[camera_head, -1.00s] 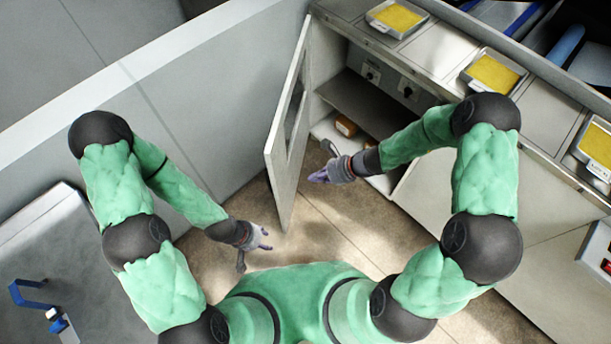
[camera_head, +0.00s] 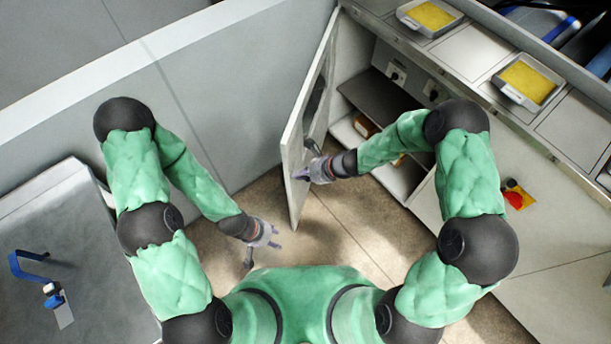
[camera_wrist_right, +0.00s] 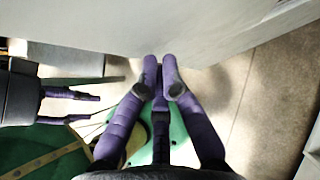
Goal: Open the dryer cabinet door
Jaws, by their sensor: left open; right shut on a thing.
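The dryer cabinet door (camera_head: 292,150) is a light grey panel with a dark window. It stands swung out from the cabinet (camera_head: 352,68), whose interior shows dark and light shelves. My right gripper (camera_head: 303,174) is at the inner face of the door, near its free end. In the right wrist view, the purple fingers (camera_wrist_right: 162,70) are drawn together against the grey door (camera_wrist_right: 215,35); what lies between the tips is hidden. My left gripper (camera_head: 274,236) is open and empty, left of the door and apart from it.
A grey wall panel (camera_head: 215,95) runs left of the door. A counter with yellow-filled trays (camera_head: 528,82) tops the cabinet. A red and yellow switch (camera_head: 515,197) is on the right front. A grey table (camera_head: 100,235) is at left. Bare floor (camera_head: 345,225) lies below the door.

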